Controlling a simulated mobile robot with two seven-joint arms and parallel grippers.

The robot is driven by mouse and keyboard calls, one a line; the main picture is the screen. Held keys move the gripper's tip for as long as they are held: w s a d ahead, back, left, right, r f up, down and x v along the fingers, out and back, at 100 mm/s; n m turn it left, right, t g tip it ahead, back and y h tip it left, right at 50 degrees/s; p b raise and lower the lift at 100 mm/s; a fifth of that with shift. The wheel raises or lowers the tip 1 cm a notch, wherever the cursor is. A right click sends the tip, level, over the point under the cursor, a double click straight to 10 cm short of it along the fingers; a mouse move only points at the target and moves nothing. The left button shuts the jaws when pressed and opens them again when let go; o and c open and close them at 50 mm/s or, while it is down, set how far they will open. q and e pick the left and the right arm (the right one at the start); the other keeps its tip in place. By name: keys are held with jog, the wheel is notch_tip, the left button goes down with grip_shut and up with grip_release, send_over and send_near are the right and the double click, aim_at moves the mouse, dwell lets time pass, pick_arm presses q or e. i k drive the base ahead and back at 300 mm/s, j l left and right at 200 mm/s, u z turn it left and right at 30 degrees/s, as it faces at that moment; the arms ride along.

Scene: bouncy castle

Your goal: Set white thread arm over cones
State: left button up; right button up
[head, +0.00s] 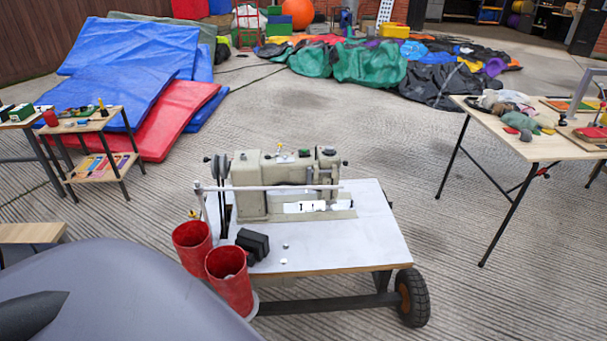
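The white thread arm (270,188) is a thin, level rod on a short post at the back left of the sewing table. It reaches right, across the front of the beige sewing machine (250,188), and its left end is near the post. Two red, tapered, cup-like pieces, which look like the cones, stand at the table's left edge: one farther back (190,246) and one nearer (231,283). Most of the rod points away from them. Neither of my grippers can be made out in the head view.
A black block (252,244) and small bits lie on the white wheeled table (340,248). A wooden table (540,146) with cloth items stands right, a small shelf table (100,175) left. Blue and red mats (130,60) lie behind.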

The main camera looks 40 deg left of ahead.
aim_at(199, 192)
jog(key=i+u, duration=0.65)
jog(key=i, duration=0.3)
jog(key=i+z, duration=0.15)
